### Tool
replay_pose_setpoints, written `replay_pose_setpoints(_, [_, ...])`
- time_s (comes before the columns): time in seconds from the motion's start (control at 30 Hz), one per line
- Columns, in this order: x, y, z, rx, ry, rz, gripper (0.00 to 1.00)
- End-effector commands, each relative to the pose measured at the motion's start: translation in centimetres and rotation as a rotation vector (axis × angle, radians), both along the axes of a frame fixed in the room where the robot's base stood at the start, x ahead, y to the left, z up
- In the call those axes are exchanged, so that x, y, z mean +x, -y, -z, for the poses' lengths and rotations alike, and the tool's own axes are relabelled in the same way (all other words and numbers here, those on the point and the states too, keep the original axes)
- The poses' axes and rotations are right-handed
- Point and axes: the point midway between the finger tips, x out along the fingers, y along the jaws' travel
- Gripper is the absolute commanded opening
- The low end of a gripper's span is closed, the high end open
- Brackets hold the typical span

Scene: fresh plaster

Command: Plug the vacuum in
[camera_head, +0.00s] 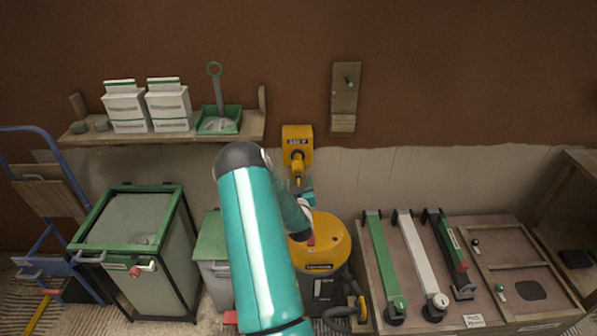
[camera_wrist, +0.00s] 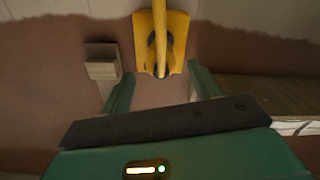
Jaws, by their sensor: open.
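A yellow socket box (camera_head: 297,137) is fixed to the wall, left of centre in the head view. A yellow plug (camera_head: 298,168) is at its lower front and appears to be in it; how far in, I cannot tell. In the wrist view the yellow box (camera_wrist: 178,58) is at the top centre, with the yellow plug or its lead (camera_wrist: 160,28) across it. My gripper (camera_wrist: 160,73) is open, its two green fingers apart and apparently empty. In the head view my gripper (camera_head: 303,190) is just below the plug, partly hidden by my arm. The yellow vacuum (camera_head: 325,243) stands on the floor below.
A shelf (camera_head: 250,127) with white boxes and a green dustpan is left of the socket. A wooden wall bracket (camera_head: 345,98) is to its right. A green-topped bin (camera_head: 130,217) stands at left. A workbench (camera_head: 510,235) with clamped bars is at right.

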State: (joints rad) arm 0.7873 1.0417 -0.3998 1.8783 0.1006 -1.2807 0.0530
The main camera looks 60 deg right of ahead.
Motion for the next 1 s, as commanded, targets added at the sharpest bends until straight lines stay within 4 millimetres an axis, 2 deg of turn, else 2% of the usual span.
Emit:
replay_pose_setpoints(0.2, [2.0, 3.9, 0.0, -0.001, 0.0, 0.0, 0.62])
replay_pose_setpoints(0.4, [3.2, 6.2, 0.0, 0.0, 0.001, 0.0, 0.62])
replay_pose_setpoints(0.77, [3.5, 6.8, 0.0, 0.001, 0.0, 0.0, 0.62])
replay_pose_setpoints(1.0, [3.5, 6.8, 0.0, 0.001, 0.0, 0.0, 0.17])
